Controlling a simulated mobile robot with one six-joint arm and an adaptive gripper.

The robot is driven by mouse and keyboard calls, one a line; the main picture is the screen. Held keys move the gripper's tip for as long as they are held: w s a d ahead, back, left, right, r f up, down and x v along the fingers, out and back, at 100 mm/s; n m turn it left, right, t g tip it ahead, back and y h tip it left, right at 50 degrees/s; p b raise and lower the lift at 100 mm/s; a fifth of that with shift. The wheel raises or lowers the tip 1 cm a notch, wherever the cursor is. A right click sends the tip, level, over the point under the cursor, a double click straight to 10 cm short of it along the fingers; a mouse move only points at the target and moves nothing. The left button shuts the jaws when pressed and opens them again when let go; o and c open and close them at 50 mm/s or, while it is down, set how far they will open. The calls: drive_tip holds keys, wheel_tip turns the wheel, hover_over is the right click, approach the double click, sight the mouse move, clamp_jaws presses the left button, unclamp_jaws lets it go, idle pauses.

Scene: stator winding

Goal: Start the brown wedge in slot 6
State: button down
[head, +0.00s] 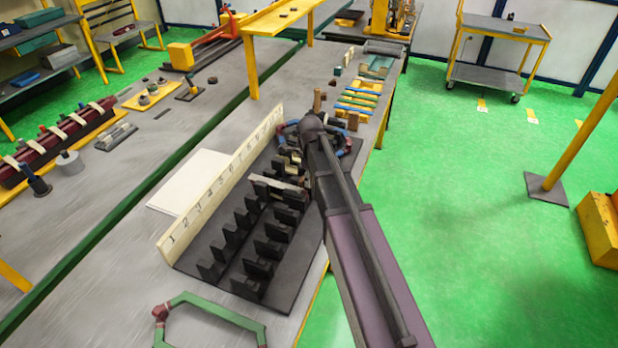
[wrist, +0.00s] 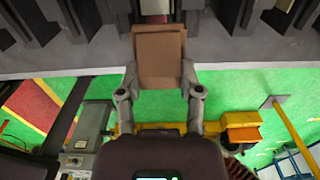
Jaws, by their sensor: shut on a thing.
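The brown wedge (wrist: 160,50) shows in the wrist view between the two fingers of my gripper (wrist: 160,72), which is shut on it. Its far end points at the dark stator teeth (wrist: 60,18) at the top of that view. I cannot tell whether it touches them or which slot it faces. In the head view the stator block (head: 240,262), with two rows of black teeth, lies beside a cream number strip (head: 218,182). My arm covers the right part of the block. The wedge and my fingertips cannot be made out there.
A pale bar (head: 284,184) lies across the teeth near the middle. A green coil (head: 215,308) lies at the near end, and a red-and-blue coil (head: 290,127) at the far end. Behind it is a rack of coloured strips (head: 358,100). A yellow shelf (head: 275,20) stands over the bench.

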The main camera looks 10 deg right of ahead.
sight(306, 192)
drive_tip(key=shift+f+b, duration=1.65)
drive_tip(key=shift+f, duration=0.15)
drive_tip(key=shift+f, duration=0.2)
drive_tip(key=shift+w+a, duration=0.4)
drive_tip(key=shift+a, duration=0.2)
idle(0.9)
drive_tip(key=shift+c, duration=0.9)
unclamp_jaws()
drive_tip(key=shift+r, duration=0.1)
